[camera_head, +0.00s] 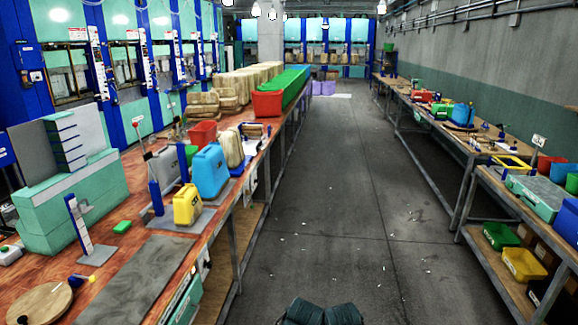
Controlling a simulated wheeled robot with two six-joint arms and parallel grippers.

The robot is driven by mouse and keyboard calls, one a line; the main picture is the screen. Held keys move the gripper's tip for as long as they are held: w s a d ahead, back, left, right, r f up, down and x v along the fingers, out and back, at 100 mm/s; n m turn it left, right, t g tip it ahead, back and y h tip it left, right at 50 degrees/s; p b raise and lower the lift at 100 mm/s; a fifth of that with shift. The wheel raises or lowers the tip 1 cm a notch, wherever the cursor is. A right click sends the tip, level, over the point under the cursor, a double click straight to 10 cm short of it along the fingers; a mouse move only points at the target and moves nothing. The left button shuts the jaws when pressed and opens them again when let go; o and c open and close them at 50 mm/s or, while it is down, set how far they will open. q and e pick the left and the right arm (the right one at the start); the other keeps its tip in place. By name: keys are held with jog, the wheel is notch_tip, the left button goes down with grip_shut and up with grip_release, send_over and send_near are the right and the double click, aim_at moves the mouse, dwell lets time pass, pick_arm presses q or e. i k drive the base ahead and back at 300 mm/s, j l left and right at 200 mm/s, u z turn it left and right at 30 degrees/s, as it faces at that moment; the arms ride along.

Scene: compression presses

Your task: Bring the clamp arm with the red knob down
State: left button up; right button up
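A thin clamp arm (142,140) with a small red knob (136,124) at its top stands raised and slightly tilted, on the workbench at the left. The joint at the arm's lower end is too small to make out clearly. Neither of my grippers is in view.
The left workbench (130,232) also carries a red bin (202,133), a white upright stand (78,222) and a round wooden disc (40,304). The concrete aisle (330,200) is clear. A second bench (452,141) with bins and tools runs along the right wall.

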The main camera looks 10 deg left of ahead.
aim_at(146, 157)
jog(key=i+u, duration=0.25)
jog(key=i, duration=0.25)
jog(key=i+l+u, duration=0.25)
jog(key=i, duration=0.25)
jog(key=i+u, duration=0.25)
jog(key=u, duration=0.2)
jog(key=i+u, duration=0.25)
jog(key=u, duration=0.15)
jog(key=i+l+u, duration=0.2)
jog(key=u, duration=0.25)
jog(key=i+l+u, duration=0.2)
jog(key=u, duration=0.2)
